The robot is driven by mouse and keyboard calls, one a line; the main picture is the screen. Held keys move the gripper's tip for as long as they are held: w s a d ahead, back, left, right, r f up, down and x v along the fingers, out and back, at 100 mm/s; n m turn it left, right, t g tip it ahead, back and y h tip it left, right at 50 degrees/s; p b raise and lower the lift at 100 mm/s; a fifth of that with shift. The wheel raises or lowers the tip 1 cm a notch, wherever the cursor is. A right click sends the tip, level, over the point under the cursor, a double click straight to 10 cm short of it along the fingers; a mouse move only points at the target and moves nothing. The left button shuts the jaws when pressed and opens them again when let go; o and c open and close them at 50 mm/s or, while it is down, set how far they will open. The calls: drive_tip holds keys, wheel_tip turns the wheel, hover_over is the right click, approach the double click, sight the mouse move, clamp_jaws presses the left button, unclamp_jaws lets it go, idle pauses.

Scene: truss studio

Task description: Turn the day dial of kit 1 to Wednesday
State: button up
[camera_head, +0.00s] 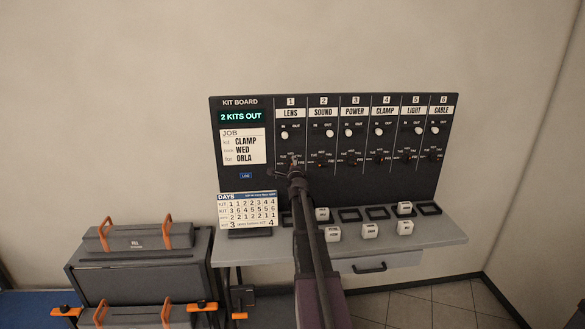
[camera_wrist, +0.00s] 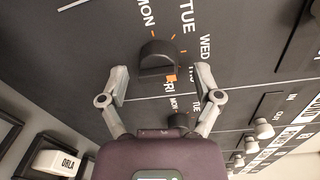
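The kit board (camera_head: 232,185) stands on the wall, with column 1 marked LENS. My gripper (camera_head: 296,170) is in front of column 1's lower part and mostly hides its day dial. In the wrist view the dial's black knob (camera_wrist: 158,56) lies between the two open fingers (camera_wrist: 160,80), with a gap on each side. MON, TUE, WED and FRI labels and orange ticks surround the knob.
The job card (camera_head: 243,147) reads CLAMP, WED, ORLA. A shelf (camera_head: 430,236) with several white name blocks and a days calendar (camera_head: 247,210) is below. Neighbouring dials and white knobs (camera_wrist: 263,130) sit close by. Cases (camera_head: 140,237) stand at lower left.

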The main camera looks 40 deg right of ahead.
drive_tip(key=shift+f+m, duration=0.1)
drive_tip(key=shift+m, duration=0.3)
drive_tip(key=s+a+m+t+b, duration=0.1)
drive_tip(key=s+a+m, duration=0.6)
drive_tip(key=s+m, duration=0.75)
drive_tip(key=w+a+f+n+y+b, duration=0.1)
drive_tip(key=w+a+f+n+y, duration=0.1)
drive_tip(key=a+n, duration=0.3)
drive_tip(key=w+a+f+n+g+y+b, duration=0.1)
drive_tip(key=a+f+n+y, duration=0.3)
drive_tip(key=a, duration=0.6)
drive_tip(key=w+a+f+n+y+b, duration=0.1)
drive_tip(key=w+a+f+n+y, duration=0.1)
drive_tip(key=a+n+y, duration=0.3)
drive_tip(key=shift+w+a+f+n+b, duration=0.4)
drive_tip(key=shift+w+a+n, duration=0.15)
drive_tip(key=shift+a+n, duration=1.1)
drive_tip(key=shift+a, duration=0.1)
